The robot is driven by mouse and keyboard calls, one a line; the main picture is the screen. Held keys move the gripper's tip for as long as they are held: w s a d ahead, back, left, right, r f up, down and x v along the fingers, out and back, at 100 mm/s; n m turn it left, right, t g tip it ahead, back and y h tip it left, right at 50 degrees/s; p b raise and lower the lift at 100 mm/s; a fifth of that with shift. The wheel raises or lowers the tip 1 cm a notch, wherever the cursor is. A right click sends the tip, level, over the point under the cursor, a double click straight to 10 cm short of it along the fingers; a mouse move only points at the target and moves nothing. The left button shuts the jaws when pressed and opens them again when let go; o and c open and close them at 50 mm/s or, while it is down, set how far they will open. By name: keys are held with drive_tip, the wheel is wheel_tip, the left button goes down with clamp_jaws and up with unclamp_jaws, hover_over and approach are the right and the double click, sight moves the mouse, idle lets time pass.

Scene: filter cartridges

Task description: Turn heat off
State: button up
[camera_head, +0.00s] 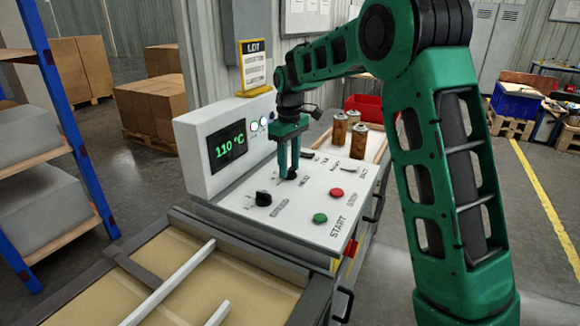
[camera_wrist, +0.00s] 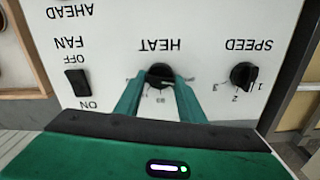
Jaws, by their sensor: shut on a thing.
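The white control panel (camera_head: 300,213) has a round black HEAT knob (camera_wrist: 159,72) in its upper middle. My gripper (camera_head: 290,170) reaches down onto this knob, and its two green fingers are shut on the knob's sides. In the wrist view my gripper (camera_wrist: 160,84) covers part of the knob and of its scale, so the exact setting is hard to read. The display (camera_head: 229,146) on the upright housing reads 110 °C in green.
A black SPEED knob (camera_head: 263,198), a green START button (camera_head: 320,218) and a red STOP button (camera_head: 337,193) stand on the panel. The black FAN switch (camera_wrist: 77,82) is beside the HEAT knob. Brown cartridges (camera_head: 359,141) stand behind the panel near a red bin (camera_head: 368,107).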

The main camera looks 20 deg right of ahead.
drive_tip(key=shift+w+d+r, duration=0.1)
idle(0.3)
drive_tip(key=o, duration=1.1)
drive_tip(key=shift+c, duration=0.2)
wheel_tip(320, 180, up, 11)
drive_tip(key=shift+f, duration=0.2)
